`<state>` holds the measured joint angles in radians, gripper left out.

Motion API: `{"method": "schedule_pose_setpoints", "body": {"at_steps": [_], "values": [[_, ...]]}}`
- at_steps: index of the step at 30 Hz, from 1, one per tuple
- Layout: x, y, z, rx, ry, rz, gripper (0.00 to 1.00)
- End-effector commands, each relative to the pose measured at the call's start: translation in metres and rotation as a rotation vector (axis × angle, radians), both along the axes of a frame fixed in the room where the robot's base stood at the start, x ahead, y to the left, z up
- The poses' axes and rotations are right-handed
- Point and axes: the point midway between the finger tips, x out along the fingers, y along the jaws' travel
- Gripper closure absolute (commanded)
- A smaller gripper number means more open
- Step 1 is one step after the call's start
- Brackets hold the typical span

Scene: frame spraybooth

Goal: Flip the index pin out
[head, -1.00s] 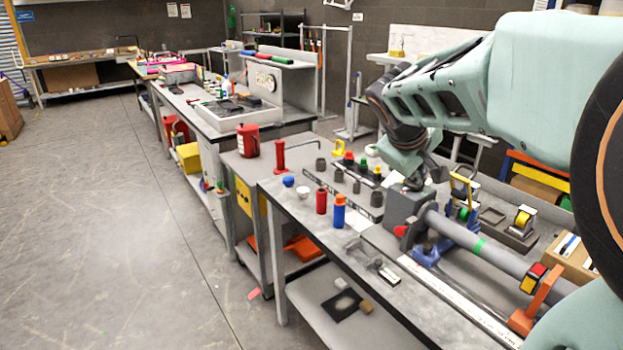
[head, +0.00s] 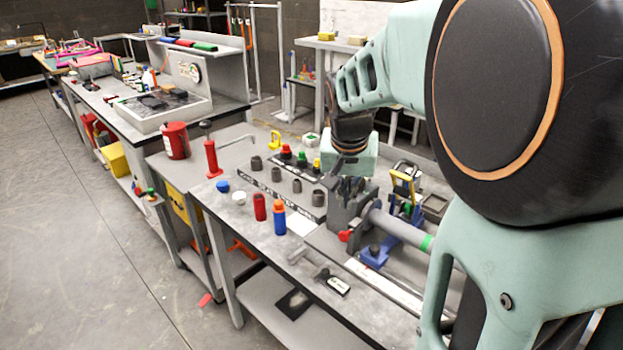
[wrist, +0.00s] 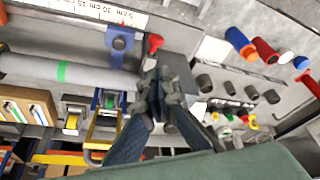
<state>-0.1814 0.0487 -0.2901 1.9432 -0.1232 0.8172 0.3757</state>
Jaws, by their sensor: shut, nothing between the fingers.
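A grey block fixture (head: 343,212) stands on the bench with a grey tube (head: 400,228) running out of it to the right. A red knob (head: 345,236) sticks out of its front side, and it also shows in the wrist view (wrist: 155,43). It looks like the index pin's handle, but the pin itself is not clear. My gripper (head: 350,188) points down at the top of the block. In the wrist view my gripper (wrist: 165,78) is shut and empty, with its tips over the dark block, apart from the red knob. Contact with the block cannot be told.
A blue clamp (head: 375,255) and a yellow-handled clamp (head: 405,180) stand by the tube. Red (head: 260,207) and blue-orange (head: 279,217) bottles stand front left. A rack (head: 290,190) of grey sockets lies behind them. The bench front has some bare room.

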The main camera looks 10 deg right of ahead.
Motion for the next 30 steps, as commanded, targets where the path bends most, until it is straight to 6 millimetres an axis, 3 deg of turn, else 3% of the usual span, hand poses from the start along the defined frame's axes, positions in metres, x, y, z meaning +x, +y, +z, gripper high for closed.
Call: {"method": "schedule_pose_setpoints", "body": {"at_steps": [11,24,30], "values": [[0.001,0.000,-0.004,0.000,0.002,0.001,1.00],[0.023,-0.011,-0.071,-0.001,0.005,0.000,1.00],[0.030,-0.014,-0.090,-0.002,0.002,0.000,1.00]]}}
